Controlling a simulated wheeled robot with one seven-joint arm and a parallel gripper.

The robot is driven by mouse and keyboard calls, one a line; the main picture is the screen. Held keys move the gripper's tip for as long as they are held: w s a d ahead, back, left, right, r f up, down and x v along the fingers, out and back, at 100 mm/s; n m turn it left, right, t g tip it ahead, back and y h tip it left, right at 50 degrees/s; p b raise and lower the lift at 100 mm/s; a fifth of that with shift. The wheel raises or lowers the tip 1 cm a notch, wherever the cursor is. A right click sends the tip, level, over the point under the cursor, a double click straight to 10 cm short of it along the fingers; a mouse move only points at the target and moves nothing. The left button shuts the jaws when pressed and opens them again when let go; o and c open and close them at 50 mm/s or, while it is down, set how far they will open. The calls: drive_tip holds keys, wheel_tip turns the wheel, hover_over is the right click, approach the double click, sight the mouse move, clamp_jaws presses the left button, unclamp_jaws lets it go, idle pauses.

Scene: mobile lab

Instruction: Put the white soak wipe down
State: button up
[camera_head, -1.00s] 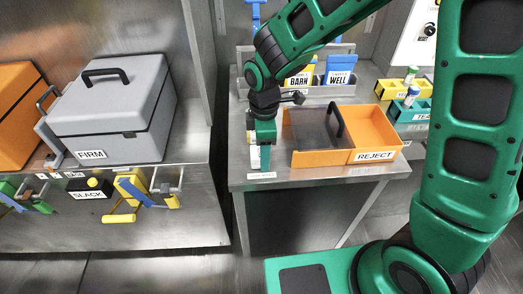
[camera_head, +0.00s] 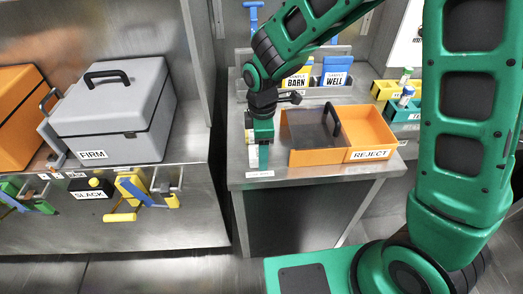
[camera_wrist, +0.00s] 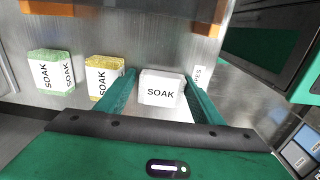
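The white soak wipe (camera_wrist: 160,89) is a small white block labelled SOAK. In the wrist view it lies between the two green fingers of my gripper (camera_wrist: 161,80), its sides up close against the fingertips, and my gripper looks shut on it. In the head view my gripper (camera_head: 264,158) points down at the front left of the steel bench (camera_head: 330,176). The wipe is not clear there, and I cannot tell whether its underside touches the bench.
A green soak wipe (camera_wrist: 50,70) and a yellow one (camera_wrist: 103,76) lie left of the white one in the wrist view. An orange REJECT box (camera_head: 370,134) with a dark sliding lid (camera_head: 313,129) stands right of my gripper. BARN (camera_head: 297,82) and WELL (camera_head: 335,78) packs stand behind.

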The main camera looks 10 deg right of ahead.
drive_tip(key=shift+s+a+f, duration=0.15)
drive_tip(key=shift+s+f, duration=0.4)
drive_tip(key=shift+s, duration=0.2)
drive_tip(key=shift+w+r, duration=0.35)
wheel_tip(320, 180, up, 12)
drive_tip(key=shift+w+r, duration=0.2)
drive_tip(key=shift+r, duration=0.05)
